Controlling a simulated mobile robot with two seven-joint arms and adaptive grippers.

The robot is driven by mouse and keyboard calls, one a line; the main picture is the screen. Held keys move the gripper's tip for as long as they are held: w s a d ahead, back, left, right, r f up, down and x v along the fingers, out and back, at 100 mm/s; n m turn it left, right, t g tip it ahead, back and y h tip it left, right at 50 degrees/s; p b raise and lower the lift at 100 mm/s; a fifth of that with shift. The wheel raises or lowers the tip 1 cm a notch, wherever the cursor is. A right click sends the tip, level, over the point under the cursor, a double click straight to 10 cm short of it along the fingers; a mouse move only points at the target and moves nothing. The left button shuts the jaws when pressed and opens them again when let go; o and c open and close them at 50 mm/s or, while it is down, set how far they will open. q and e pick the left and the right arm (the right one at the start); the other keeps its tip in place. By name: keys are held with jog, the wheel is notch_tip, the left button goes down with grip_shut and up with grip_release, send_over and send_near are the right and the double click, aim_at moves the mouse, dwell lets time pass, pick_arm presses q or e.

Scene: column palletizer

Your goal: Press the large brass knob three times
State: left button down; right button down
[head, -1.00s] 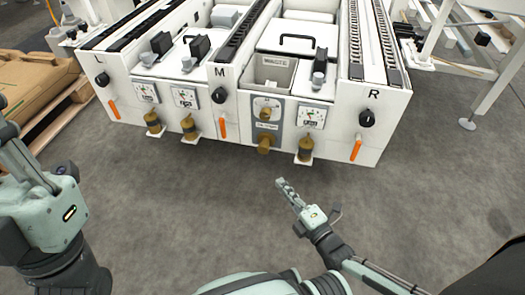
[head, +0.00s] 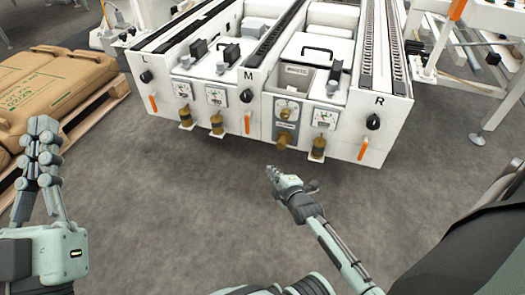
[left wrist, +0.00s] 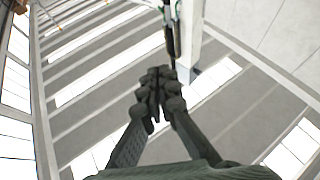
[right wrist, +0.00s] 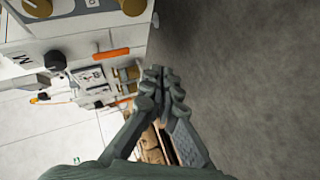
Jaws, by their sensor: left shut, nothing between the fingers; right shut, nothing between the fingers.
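The large brass knob (head: 283,141) sticks out low on a grey panel (head: 287,117), below a dial, on the front of the white machine. My right gripper (head: 272,172) is shut and empty, in front of and below the knob, apart from it. Its closed fingers also show in the right wrist view (right wrist: 163,82). Brass round parts show at that view's top edge; I cannot tell surely which is the large knob. My left gripper (head: 42,132) is shut and empty at the far left, raised, away from the machine. The left wrist view shows its closed fingers (left wrist: 160,82).
Smaller brass pieces (head: 318,148) sit on ledges along the machine front. Orange levers (head: 363,149) and black knobs (head: 373,122) are beside them. A pallet with brown sacks (head: 60,90) stands at the left. The grey floor before the machine is clear.

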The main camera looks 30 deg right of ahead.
pick_arm(q)
jog(key=shift+s+a+f+g, duration=0.2)
jog(key=shift+a+f+g, duration=0.1)
jog(key=shift+a+f, duration=0.1)
pick_arm(e)
jog(key=shift+s+a+f, duration=0.1)
jog(key=shift+a+f, duration=0.05)
jog(key=shift+f, duration=0.05)
pick_arm(q)
jog(key=shift+d, duration=0.1)
